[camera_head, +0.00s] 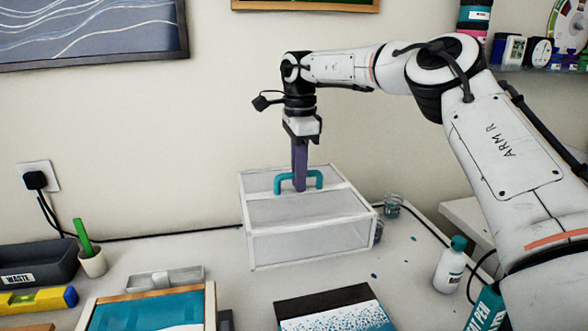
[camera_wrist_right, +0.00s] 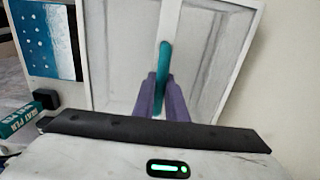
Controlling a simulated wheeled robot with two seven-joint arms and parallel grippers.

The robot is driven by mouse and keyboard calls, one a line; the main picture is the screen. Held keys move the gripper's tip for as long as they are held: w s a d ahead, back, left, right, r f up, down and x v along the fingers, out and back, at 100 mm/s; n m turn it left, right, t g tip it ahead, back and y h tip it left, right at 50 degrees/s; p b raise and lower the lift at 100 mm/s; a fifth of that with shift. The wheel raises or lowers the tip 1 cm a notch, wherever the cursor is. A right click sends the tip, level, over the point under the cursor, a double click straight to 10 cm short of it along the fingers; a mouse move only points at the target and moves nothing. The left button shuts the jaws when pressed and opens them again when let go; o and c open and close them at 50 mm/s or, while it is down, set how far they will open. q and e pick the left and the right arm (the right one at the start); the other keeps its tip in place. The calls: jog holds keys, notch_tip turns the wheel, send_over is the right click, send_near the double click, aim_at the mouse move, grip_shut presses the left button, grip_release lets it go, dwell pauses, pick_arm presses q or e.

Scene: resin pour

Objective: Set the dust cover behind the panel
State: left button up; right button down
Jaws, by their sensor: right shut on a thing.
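The dust cover (camera_head: 310,244) is a clear box with white edges and a teal handle (camera_head: 318,178) on top. It is at the back of the table, near the wall. My right gripper (camera_head: 300,187) points down from above, its purple fingers shut on the handle. The wrist view shows the fingers (camera_wrist_right: 162,105) around the teal handle (camera_wrist_right: 163,75) and the cover's top (camera_wrist_right: 205,60). I cannot tell whether the cover's underside touches the table. A panel (camera_head: 336,312) painted black, white and teal lies in front of the cover, cut by the lower edge. My left gripper is not in view.
Small jars (camera_head: 392,205) stand close to the cover's right side, and a white bottle (camera_head: 450,265) stands farther right. A grey tray (camera_head: 165,278) and a framed teal piece (camera_head: 150,312) lie to the left. A black cable runs along the wall behind.

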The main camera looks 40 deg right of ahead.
notch_tip(320, 180, down, 4)
jog(key=shift+r+b, duration=0.1)
jog(key=shift+b, duration=0.35)
jog(key=shift+a+f+b, duration=0.1)
jog(key=shift+f+b, duration=0.7)
jog(key=shift+f, duration=0.9)
jog(key=c, duration=1.7)
grip_release()
notch_tip(320, 180, up, 10)
jog(key=shift+r, duration=0.2)
